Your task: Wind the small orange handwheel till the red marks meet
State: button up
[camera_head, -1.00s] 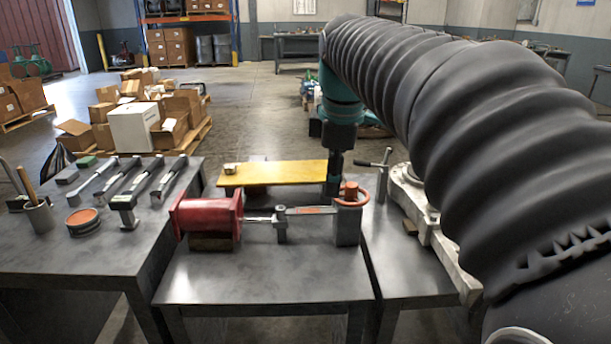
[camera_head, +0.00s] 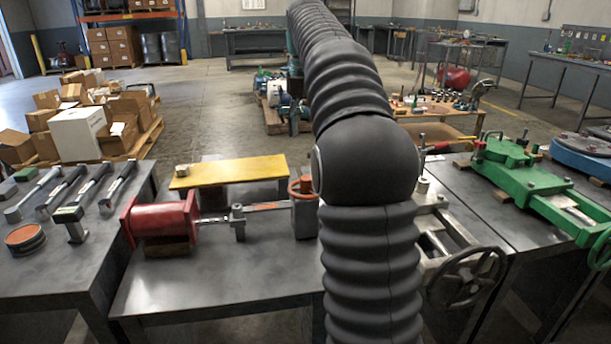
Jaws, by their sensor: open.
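The small orange handwheel (camera_head: 301,187) sits on top of a grey block (camera_head: 304,217) at the right end of a fixture on the middle table. My arm's dark bellows partly covers its right side. A grey bar with a reddish strip (camera_head: 265,206) runs left from the block to an upright bracket (camera_head: 238,222). A rod joins this to a red cylinder (camera_head: 163,219) on a wooden block. The red marks are too small to tell apart here. My gripper is out of sight; my arm stretches away up the picture, past the handwheel.
A yellow bench (camera_head: 228,171) stands behind the fixture. A grey vice-like machine with a larger dark handwheel (camera_head: 467,277) is at the right, beside green machinery (camera_head: 520,173). Tools lie on the left table (camera_head: 60,270). The front of the middle table is bare.

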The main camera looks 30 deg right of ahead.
aim_at(306, 177)
notch_tip(306, 177, down, 12)
jog(key=shift+r+b, duration=0.1)
jog(key=shift+b, duration=0.5)
grip_shut()
